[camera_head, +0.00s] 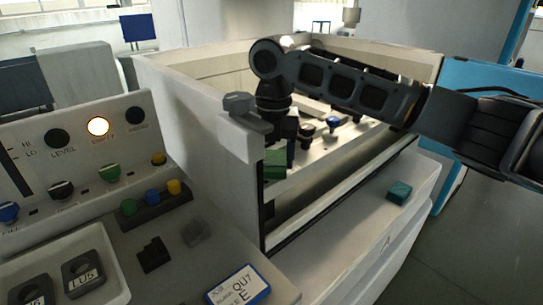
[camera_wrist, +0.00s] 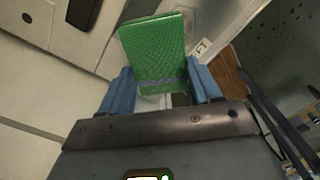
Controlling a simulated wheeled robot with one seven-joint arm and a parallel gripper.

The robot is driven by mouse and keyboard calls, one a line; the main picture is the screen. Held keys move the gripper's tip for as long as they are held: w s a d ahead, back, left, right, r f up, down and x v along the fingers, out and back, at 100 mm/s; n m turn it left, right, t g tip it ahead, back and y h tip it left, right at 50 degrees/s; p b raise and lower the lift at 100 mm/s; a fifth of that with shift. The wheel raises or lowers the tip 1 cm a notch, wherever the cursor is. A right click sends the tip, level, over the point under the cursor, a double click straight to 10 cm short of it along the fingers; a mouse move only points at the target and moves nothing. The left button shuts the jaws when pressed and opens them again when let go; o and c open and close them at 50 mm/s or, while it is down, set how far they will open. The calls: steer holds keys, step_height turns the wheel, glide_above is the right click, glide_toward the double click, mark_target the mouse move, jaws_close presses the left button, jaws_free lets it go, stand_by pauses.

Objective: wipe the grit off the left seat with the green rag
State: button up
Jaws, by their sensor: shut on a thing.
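The green rag (camera_wrist: 153,45) is a folded, textured green pad, held between the two blue fingers of my gripper (camera_wrist: 160,84) in the wrist view. In the head view my gripper (camera_head: 280,148) points down inside the open white tank, just behind its left front corner, and the rag (camera_head: 275,164) shows low under it. In the wrist view a white label (camera_wrist: 201,48) ending in "FT" is partly hidden behind the rag. I cannot make out the left seat or any grit for certain; the gripper and rag cover that area.
The tank's walls (camera_head: 196,146) surround the gripper, with a grey clamp-like part (camera_head: 238,103) on the corner. Dark fixtures with a blue knob (camera_head: 332,122) stand inside to the right. A teal block (camera_head: 399,193) lies on the front ledge. A control panel (camera_head: 85,155) stands left.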

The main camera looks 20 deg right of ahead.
steer(key=shift+w+d, duration=0.25)
steer(key=shift+d, duration=0.6)
steer(key=shift+w+d, duration=0.3)
steer(key=shift+d, duration=0.6)
steer(key=shift+w+d, duration=0.25)
steer(key=shift+d, duration=0.6)
steer(key=shift+w+d, duration=0.15)
steer(key=shift+d, duration=0.4)
steer(key=shift+c, duration=1.2)
steer(key=shift+d+r+p, duration=0.2)
steer(key=shift+p, duration=0.4)
steer(key=shift+s+a+f+p, duration=0.1)
steer(key=shift+s+a+p, duration=0.25)
steer(key=shift+a, duration=0.55)
steer(key=shift+s+a+f+p, duration=0.15)
steer(key=shift+a+p, duration=0.25)
steer(key=shift+a, duration=0.45)
steer(key=shift+s+a+p, duration=0.3)
steer(key=shift+a+p, duration=0.1)
steer(key=shift+a, duration=0.5)
steer(key=shift+s+a+f, duration=0.15)
steer(key=shift+s+a, duration=0.05)
steer(key=shift+a, duration=0.35)
steer(key=shift+s+a+f, duration=0.15)
steer(key=shift+s+a, duration=0.05)
steer(key=shift+a, duration=0.3)
steer(key=shift+p, duration=0.3)
